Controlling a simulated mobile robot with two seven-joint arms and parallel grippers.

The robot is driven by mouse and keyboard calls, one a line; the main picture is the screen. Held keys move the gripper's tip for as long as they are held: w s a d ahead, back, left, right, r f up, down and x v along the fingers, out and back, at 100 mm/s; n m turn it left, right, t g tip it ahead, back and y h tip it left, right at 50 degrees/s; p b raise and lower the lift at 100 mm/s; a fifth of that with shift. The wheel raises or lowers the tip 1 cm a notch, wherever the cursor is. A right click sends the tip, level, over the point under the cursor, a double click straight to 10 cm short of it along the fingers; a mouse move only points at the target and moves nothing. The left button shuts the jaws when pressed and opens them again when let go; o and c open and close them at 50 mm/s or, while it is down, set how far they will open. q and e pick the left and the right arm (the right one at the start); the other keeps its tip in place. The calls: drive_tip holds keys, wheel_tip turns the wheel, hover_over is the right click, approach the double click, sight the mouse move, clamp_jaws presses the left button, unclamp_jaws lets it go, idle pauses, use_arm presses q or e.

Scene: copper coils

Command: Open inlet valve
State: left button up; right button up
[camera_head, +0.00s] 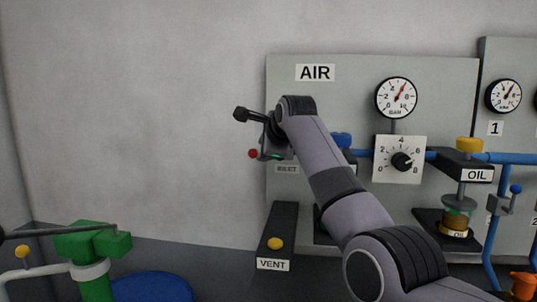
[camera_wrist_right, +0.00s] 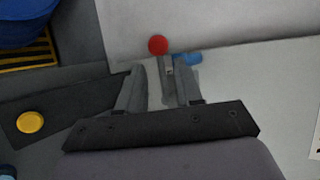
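A valve with a red ball knob (camera_head: 253,153) is at the left edge of the AIR panel, mostly hidden behind my right wrist. The right wrist view shows the red knob (camera_wrist_right: 158,45), a short grey stem below it and a blue pipe end (camera_wrist_right: 187,59). My right gripper (camera_wrist_right: 160,68) is open, with a gap between its fingers. Its fingertips are close to the knob and stem; I cannot tell whether they touch. In the head view the right gripper (camera_head: 268,152) is partly hidden by its own wrist.
The AIR panel (camera_head: 330,110) carries a gauge (camera_head: 396,97), a dial (camera_head: 402,161) and an OIL unit (camera_head: 465,168). A VENT box (camera_head: 277,238) with a yellow button stands below. The wall at left is bare.

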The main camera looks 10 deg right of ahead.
drive_tip(key=shift+b+v, duration=0.75)
drive_tip(key=shift+v, duration=1.15)
drive_tip(key=shift+a+r, duration=0.1)
drive_tip(key=shift+a, duration=0.05)
